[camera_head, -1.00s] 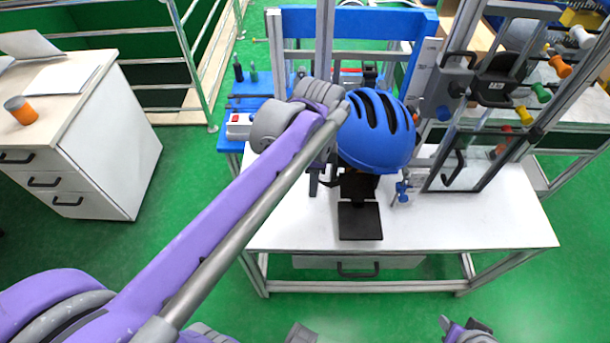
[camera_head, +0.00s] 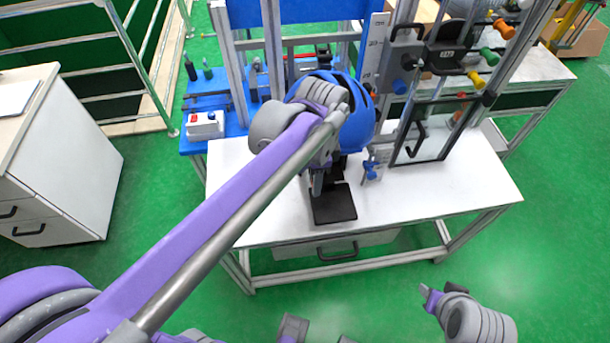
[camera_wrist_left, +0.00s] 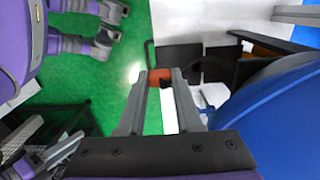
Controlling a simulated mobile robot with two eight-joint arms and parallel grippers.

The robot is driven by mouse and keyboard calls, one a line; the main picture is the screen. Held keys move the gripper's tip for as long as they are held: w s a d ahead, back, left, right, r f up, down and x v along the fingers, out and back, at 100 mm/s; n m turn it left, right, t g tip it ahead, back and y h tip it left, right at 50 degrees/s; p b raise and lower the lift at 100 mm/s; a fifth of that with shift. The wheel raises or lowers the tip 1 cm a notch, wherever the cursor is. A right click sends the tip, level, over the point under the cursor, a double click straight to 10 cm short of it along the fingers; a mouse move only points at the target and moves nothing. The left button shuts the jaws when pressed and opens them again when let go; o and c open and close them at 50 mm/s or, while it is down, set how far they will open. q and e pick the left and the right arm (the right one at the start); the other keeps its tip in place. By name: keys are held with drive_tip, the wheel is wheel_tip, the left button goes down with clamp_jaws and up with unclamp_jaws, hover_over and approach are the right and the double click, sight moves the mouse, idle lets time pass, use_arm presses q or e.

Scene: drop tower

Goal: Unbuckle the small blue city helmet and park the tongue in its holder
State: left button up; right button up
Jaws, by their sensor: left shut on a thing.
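The blue helmet (camera_head: 360,122) sits above the white table, partly hidden by my left arm in the head view; its blue shell also fills the right side of the wrist view (camera_wrist_left: 285,115). My left gripper (camera_head: 317,186) points down beside the helmet's left side. In the wrist view, its fingertips (camera_wrist_left: 162,76) are closed on a small orange-red piece (camera_wrist_left: 160,79), apparently the buckle tongue. Dark straps or parts (camera_wrist_left: 212,62) lie to the right of the fingertips. My right gripper (camera_head: 431,298) is low in front of the table, apart from everything, its jaws unclear. I cannot identify the tongue's holder.
A black plate (camera_head: 333,204) lies on the white table (camera_head: 440,200) below the helmet. A small blue clamp-like fixture (camera_head: 372,168) stands to its right. A framed panel with a black handle (camera_head: 418,138) rises behind it. The table's front right is clear.

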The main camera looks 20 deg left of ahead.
use_arm(q)
drive_tip(key=shift+w+d+r+p, duration=0.8)
drive_tip(key=shift+w+d+p, duration=1.2)
drive_tip(key=shift+w+d, duration=6.25)
drive_tip(key=w+a+r+p, duration=0.1)
drive_tip(key=w+r+p, duration=0.4)
drive_tip(key=w+r, duration=0.2)
drive_tip(key=shift+w+a+r+p, duration=0.25)
drive_tip(key=shift+a+r+p, duration=0.15)
drive_tip(key=shift+r, duration=0.5)
use_arm(e)
drive_tip(key=w+r, duration=0.2)
drive_tip(key=r, duration=0.4)
drive_tip(key=w+r+t, duration=0.1)
drive_tip(key=w+r, duration=0.2)
drive_tip(key=r, duration=0.4)
drive_tip(key=shift+w+r, duration=0.2)
drive_tip(key=shift+w, duration=0.05)
drive_tip(key=shift+s, duration=0.1)
